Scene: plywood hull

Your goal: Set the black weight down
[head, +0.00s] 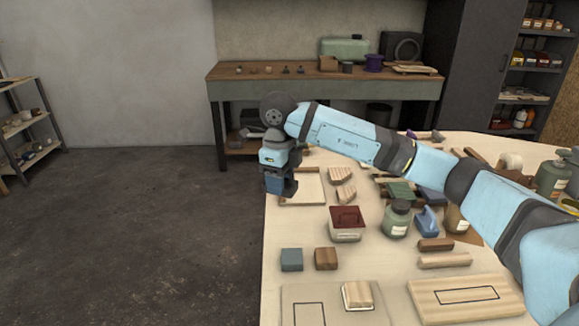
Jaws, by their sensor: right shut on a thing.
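My right gripper (279,187) points down over the left edge of the table, beside a board with a dark outlined frame. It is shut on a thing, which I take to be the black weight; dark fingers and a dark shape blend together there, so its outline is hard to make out. I cannot tell whether its underside touches the table. My left gripper is out of view.
Open floor lies left; a workbench (300,86) stands behind.

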